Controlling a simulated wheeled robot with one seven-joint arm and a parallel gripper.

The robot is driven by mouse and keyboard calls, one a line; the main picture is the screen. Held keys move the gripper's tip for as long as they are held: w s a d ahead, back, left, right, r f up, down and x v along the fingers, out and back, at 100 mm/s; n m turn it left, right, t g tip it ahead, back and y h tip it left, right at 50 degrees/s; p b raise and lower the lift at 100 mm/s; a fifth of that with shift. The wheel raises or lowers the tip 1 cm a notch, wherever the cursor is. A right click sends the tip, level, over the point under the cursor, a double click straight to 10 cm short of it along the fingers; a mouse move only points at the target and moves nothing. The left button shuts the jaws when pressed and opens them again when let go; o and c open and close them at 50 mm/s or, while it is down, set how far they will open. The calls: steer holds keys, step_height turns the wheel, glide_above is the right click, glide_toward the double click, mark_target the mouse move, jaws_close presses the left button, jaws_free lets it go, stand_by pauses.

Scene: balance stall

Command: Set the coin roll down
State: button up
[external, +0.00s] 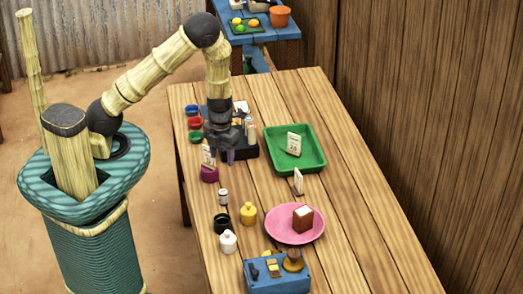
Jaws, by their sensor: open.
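My gripper (226,158) points down over the left part of the wooden table, beside a dark tray or box (240,148). Its jaws are open, and I see nothing held between them. No coin roll can be made out for certain. A small pale cylinder with a dark band (223,196) stands on the table nearer the camera, apart from the gripper; I cannot tell if it is the coin roll. The arm hides part of the dark tray and what stands in it.
A purple holder (209,175) with a card stands just left of my gripper. A green tray (318,160) lies to the right. A pink plate (284,232) with a brown block, yellow, black and white items, and a blue box (290,284) stand nearer. The table's right side is clear.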

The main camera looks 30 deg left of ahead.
mark_target(223, 191)
step_height(223, 191, down, 12)
steer(key=b, duration=0.8)
steer(key=shift+f, duration=0.15)
steer(key=shift+f, duration=0.1)
step_height(223, 191, down, 5)
steer(key=b, duration=0.4)
steer(key=shift+a, duration=0.15)
jaws_close()
steer(key=shift+r, duration=0.2)
step_height(223, 191, up, 10)
steer(key=p, duration=0.7)
steer(key=shift+f, duration=0.1)
